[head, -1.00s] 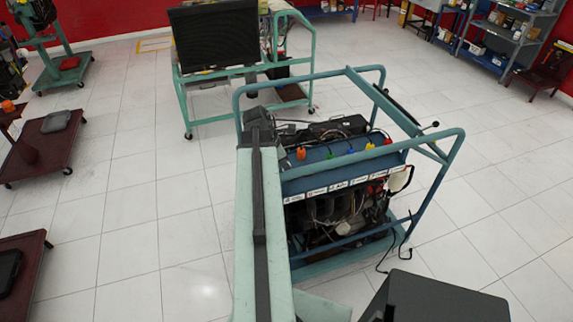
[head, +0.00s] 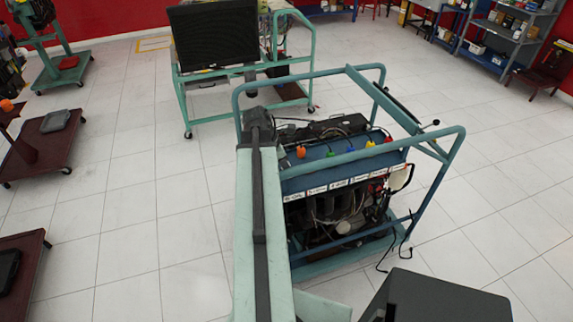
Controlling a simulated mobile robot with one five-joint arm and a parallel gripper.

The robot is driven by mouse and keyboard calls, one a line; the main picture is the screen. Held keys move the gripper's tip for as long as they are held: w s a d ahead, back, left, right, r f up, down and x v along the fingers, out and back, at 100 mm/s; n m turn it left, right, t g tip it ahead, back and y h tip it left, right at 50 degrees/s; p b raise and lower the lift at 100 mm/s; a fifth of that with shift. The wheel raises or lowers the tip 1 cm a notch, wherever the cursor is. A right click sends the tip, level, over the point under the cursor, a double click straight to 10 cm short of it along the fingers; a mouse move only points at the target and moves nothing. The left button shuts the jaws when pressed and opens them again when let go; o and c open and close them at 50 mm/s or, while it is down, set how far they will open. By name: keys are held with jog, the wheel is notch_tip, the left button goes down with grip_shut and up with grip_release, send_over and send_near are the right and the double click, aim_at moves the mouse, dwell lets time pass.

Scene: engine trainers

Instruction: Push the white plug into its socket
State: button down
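The engine trainer (head: 340,176) stands in the middle, a blue-green tube frame around an engine.
A green-framed trainer with a black screen (head: 213,38) stands behind. Dark red carts (head: 38,140) are on the left, and shelves (head: 510,40) at the back right. A dark box-like surface (head: 440,298) is at the bottom right. Tiled floor is clear left and right of the engine trainer.

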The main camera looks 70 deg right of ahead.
jog(key=shift+f, duration=0.15)
jog(key=c, duration=1.1)
grip_release()
jog(key=p+v, duration=0.7)
jog(key=v, duration=0.1)
jog(key=shift+f, duration=0.1)
